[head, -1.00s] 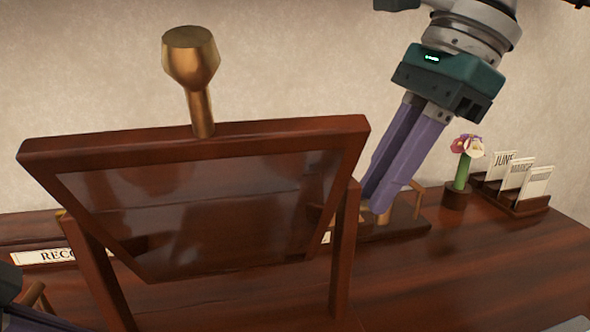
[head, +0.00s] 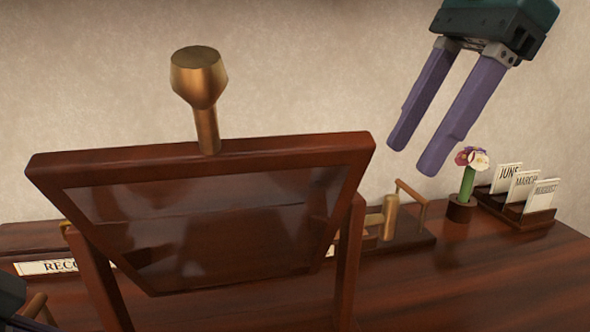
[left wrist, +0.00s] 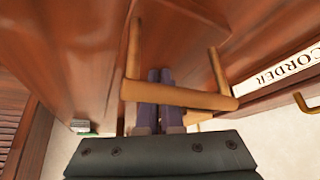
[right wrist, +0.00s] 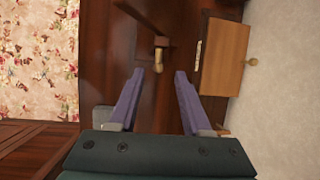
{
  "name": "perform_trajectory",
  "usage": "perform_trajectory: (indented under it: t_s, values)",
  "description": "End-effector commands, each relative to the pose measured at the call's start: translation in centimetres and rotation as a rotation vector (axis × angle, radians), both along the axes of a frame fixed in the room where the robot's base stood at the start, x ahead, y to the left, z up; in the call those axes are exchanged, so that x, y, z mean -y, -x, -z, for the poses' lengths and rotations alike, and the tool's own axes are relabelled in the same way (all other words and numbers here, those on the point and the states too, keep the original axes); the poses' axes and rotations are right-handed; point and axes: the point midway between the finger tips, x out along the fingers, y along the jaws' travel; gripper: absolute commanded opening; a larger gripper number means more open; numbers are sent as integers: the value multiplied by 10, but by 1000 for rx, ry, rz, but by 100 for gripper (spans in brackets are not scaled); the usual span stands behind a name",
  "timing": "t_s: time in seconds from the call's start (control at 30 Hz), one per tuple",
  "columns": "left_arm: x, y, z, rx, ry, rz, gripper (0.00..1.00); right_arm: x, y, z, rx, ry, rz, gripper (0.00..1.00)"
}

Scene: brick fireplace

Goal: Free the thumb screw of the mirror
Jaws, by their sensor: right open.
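The mirror (head: 210,225) is a dark wood frame tilted between two posts, with a large brass knob (head: 200,80) on its top edge. A short brass cylinder (head: 390,217), possibly the thumb screw, stands behind the right post beside a brass handle (head: 412,197). A brass piece (right wrist: 159,58) shows ahead in the right wrist view. My right gripper (head: 413,160) is open and empty, above and apart from the cylinder.
A flower in a small pot (head: 460,208) and a card rack (head: 520,208) stand at the right. A label plate (head: 50,266) lies at the left. The tabletop (head: 480,270) at the front right is clear. A pale wall rises behind.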

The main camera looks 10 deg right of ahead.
Motion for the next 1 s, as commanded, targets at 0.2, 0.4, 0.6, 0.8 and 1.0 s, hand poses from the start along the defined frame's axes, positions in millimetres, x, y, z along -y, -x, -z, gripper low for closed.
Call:
perform_trajectory:
  t_s: [0.2, 0.4, 0.6, 0.8, 1.0]
  values:
    - [-1, 2, 3, -8, -5, 0, 0, 16, 3, -38, 3, -1, 1, 48]
    - [-1, 2, 3, -8, -5, 0, 0, 21, 5, -51, 2, -2, 0, 48]
    - [-1, 2, 3, -7, -5, 0, 0, 22, 5, -51, 1, -1, -1, 48]
    - [-1, 2, 3, -7, -5, 0, 0, 21, 5, -51, 1, -1, -1, 48]
    - [-1, 2, -8, -7, -4, 0, 0, 21, 5, -62, 1, -1, -1, 48]
